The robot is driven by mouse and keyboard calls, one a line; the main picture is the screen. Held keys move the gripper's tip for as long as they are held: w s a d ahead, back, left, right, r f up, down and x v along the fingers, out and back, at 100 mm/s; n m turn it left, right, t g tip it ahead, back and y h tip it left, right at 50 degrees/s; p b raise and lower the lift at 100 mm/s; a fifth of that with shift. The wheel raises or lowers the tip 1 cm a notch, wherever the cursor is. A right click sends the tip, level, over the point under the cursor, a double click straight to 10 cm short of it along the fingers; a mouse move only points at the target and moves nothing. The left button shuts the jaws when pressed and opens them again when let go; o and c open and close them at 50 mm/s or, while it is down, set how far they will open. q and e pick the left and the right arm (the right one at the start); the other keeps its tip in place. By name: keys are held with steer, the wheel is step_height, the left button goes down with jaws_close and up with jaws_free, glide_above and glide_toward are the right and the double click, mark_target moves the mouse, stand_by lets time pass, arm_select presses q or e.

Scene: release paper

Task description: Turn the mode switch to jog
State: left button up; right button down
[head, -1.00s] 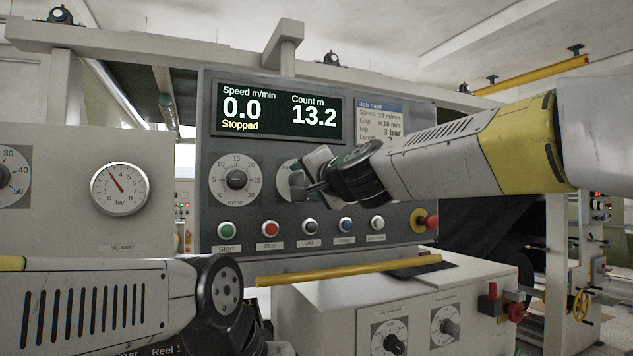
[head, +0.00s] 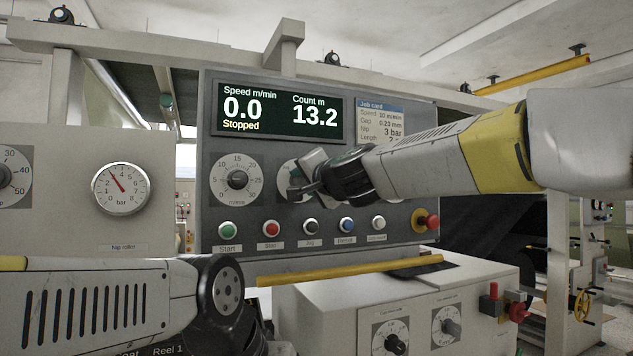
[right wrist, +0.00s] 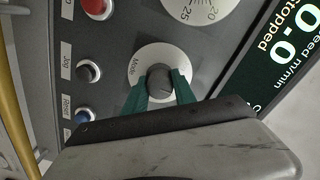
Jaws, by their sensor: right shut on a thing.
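The mode switch (right wrist: 159,82) is a dark knob on a round pale plate marked "Mode" in the right wrist view. In the head view its plate (head: 284,177) sits right of the speed dial and is mostly hidden by my right gripper. My right gripper (head: 292,190) is at the switch. In the right wrist view its two green fingertips (right wrist: 160,86) are shut on the knob, one on each side. The switch's position marks cannot be read. My left arm lies across the lower left; its gripper is not clearly visible.
The control panel has a display (head: 278,108) reading 0.0, "Stopped" and 13.2. A speed dial (head: 237,180) is left of the switch. A row of push buttons, including the jog button (head: 310,227), runs below. A red emergency stop (head: 432,222) is at the right. A yellow bar (head: 350,270) crosses beneath the panel.

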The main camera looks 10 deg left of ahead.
steer(key=shift+n, duration=0.3)
steer(key=n, duration=0.4)
steer(key=shift+n, duration=2.1)
steer(key=c, duration=1)
jaws_free()
steer(key=v, duration=0.7)
steer(key=shift+s+d, duration=0.25)
steer(key=shift+s, duration=0.1)
